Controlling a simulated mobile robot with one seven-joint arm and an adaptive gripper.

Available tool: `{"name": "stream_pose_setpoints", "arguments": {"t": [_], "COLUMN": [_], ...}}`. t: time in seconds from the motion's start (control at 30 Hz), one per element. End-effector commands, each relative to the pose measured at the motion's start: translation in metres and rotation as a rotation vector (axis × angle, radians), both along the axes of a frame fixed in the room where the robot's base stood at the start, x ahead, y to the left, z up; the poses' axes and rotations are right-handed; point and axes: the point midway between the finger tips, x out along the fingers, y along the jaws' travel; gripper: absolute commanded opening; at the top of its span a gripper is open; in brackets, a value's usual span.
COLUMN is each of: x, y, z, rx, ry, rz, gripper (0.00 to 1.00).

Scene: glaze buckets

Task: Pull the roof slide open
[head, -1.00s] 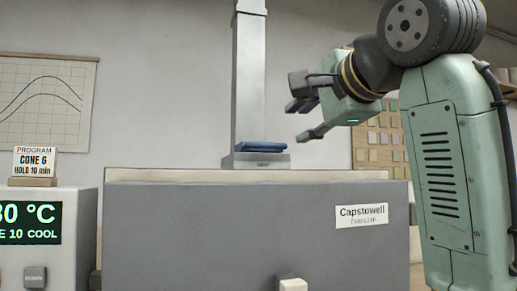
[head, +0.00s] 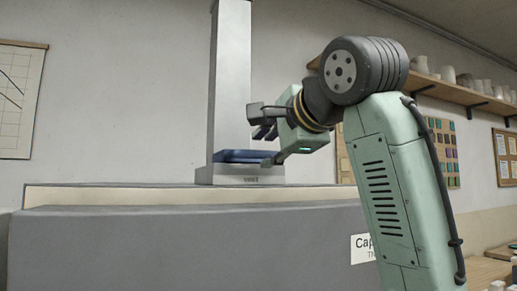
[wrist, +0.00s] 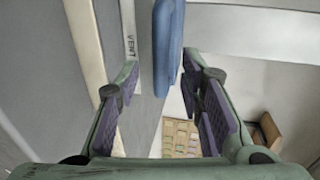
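The roof slide shows as a blue bar (head: 252,156) on a light grey block marked VENT (head: 240,175), at the foot of the grey flue on the kiln roof. My gripper (head: 266,148) is open and empty, at the right end of the blue bar in the head view. In the wrist view the blue bar (wrist: 168,40) runs down from the top, and its near end lies between the lines of my open fingers (wrist: 163,75). The VENT face (wrist: 131,35) is to its left. I cannot tell whether any finger touches the bar.
The grey kiln body (head: 180,245) with a pale roof edge (head: 120,196) fills the lower head view. The tall flue (head: 231,80) rises behind the bar. A shelf of pots (head: 465,88) is on the back wall at right. Space above the roof at left is clear.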

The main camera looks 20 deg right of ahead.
Motion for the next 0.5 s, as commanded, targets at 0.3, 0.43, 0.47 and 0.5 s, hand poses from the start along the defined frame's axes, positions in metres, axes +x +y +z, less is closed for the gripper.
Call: {"name": "stream_pose_setpoints", "arguments": {"t": [0.3,0.43,0.47,0.5], "x": [0.042,0.047,0.047,0.047], "y": [0.001,0.002,0.002,0.002], "z": [-0.008,-0.009,-0.01,-0.01], "rx": [0.001,0.001,0.0,0.0], "ry": [0.0,-0.001,-0.001,-0.001], "rz": [0.0,0.0,0.0,0.0], "gripper": [0.35,0.35,0.35,0.35]}}
